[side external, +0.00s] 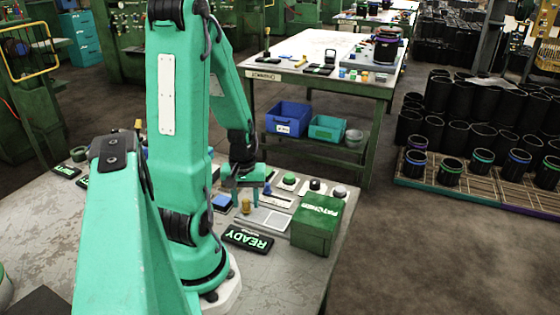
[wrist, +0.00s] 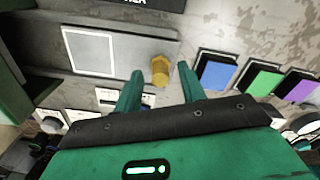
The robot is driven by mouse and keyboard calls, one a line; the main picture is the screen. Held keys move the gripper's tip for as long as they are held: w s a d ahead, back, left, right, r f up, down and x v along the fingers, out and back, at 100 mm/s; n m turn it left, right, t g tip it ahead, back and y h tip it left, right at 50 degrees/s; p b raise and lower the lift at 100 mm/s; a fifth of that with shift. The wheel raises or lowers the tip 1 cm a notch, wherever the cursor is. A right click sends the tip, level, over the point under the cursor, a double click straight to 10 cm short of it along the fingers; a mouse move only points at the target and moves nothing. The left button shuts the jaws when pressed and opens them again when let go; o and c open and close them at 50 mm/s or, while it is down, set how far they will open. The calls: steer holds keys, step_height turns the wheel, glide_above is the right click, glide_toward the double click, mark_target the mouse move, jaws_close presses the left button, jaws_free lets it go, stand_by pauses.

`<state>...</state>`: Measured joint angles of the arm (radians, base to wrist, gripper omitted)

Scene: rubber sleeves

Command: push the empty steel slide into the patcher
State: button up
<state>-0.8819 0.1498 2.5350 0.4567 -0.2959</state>
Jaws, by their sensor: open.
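The steel slide (side external: 272,222) is a flat grey plate on the bench, outside the green patcher (side external: 317,230) and to its left. In the wrist view the slide (wrist: 120,40) shows a bare white square (wrist: 90,50) with nothing on it. A brass knob (wrist: 160,70) stands at the slide's end away from the patcher; it also shows in the side view (side external: 246,206). My gripper (wrist: 160,73) is open, its green fingers (side external: 248,204) to either side of the knob. Contact with the knob cannot be told. A green part at the wrist view's left edge is probably the patcher.
Blue (wrist: 217,72), green (wrist: 261,79) and purple (wrist: 301,88) patches lie right of the knob in the wrist view. A lit READY panel (side external: 248,238) sits in front of the slide. Several buttons and knobs (side external: 314,185) stand behind it.

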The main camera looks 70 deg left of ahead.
mark_target(282, 221)
steer(key=shift+f, duration=0.55)
jaws_close()
steer(key=shift+w+d, duration=3.65)
steer(key=shift+w, duration=0.2)
